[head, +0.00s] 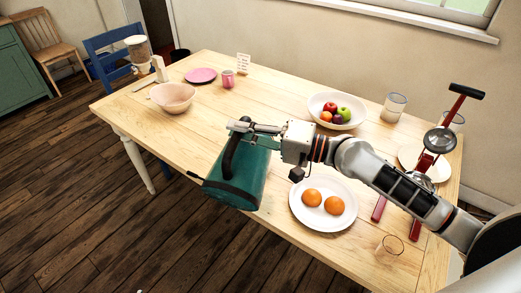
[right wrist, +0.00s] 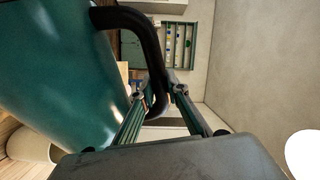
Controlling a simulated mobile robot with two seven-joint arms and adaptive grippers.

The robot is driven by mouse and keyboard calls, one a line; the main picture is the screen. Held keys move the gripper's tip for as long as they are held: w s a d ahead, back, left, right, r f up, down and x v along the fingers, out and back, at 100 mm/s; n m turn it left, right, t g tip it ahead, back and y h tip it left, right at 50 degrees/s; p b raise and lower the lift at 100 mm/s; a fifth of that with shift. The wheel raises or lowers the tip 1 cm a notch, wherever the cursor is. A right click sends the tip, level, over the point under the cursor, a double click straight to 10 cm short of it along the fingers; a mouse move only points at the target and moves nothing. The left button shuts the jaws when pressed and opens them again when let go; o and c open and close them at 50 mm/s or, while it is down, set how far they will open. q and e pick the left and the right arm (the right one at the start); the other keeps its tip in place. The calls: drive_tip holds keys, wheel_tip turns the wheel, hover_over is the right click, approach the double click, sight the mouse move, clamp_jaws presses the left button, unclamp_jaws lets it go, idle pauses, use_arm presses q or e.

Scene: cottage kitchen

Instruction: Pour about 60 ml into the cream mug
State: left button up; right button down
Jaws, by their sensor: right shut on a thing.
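A large teal jug (head: 258,178) with a black handle and dark rim is at the front edge of the table in the head view. My right gripper (head: 240,127) is shut on its handle, which also shows between the fingers in the right wrist view (right wrist: 163,92). The jug looks tilted; its contents are not visible. I cannot make out a cream mug for certain; the jug hides part of the table. A pale rounded shape (right wrist: 35,143) shows beside the jug in the right wrist view. A pink mug (head: 228,80) stands farther back. My left gripper is not in view.
A white plate with two oranges (head: 298,207) lies right of the jug. A pinkish bowl (head: 172,97) and pink plate (head: 201,75) are at the far left.

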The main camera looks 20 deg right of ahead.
sight(224, 186)
drive_tip(key=shift+r, duration=0.15)
drive_tip(key=shift+s+a+f+n+b, duration=0.35)
drive_tip(key=shift+s+f+n, duration=0.05)
drive_tip(key=shift+s+f, duration=0.15)
drive_tip(key=s+a+f+n, duration=0.1)
drive_tip(key=s+f+n+b, duration=0.1)
drive_tip(key=f, duration=0.1)
drive_tip(key=shift+s+a, duration=0.15)
drive_tip(key=shift+a, duration=0.25)
drive_tip(key=s+a+f+n, duration=0.1)
drive_tip(key=n, duration=0.1)
drive_tip(key=s+a+n, duration=0.1)
drive_tip(key=s+n, duration=0.1)
drive_tip(key=s+a+f+n+p, duration=0.1)
drive_tip(key=s+n, duration=0.1)
drive_tip(key=shift+a+f, duration=0.3)
drive_tip(key=shift+a, duration=0.05)
drive_tip(key=s+a+f+n+b, duration=0.2)
drive_tip(key=f+n, duration=0.3)
drive_tip(key=f, duration=0.3)
drive_tip(key=shift+s+a+n+b, duration=0.3)
drive_tip(key=shift+s+b, duration=0.2)
drive_tip(key=shift+s, duration=0.1)
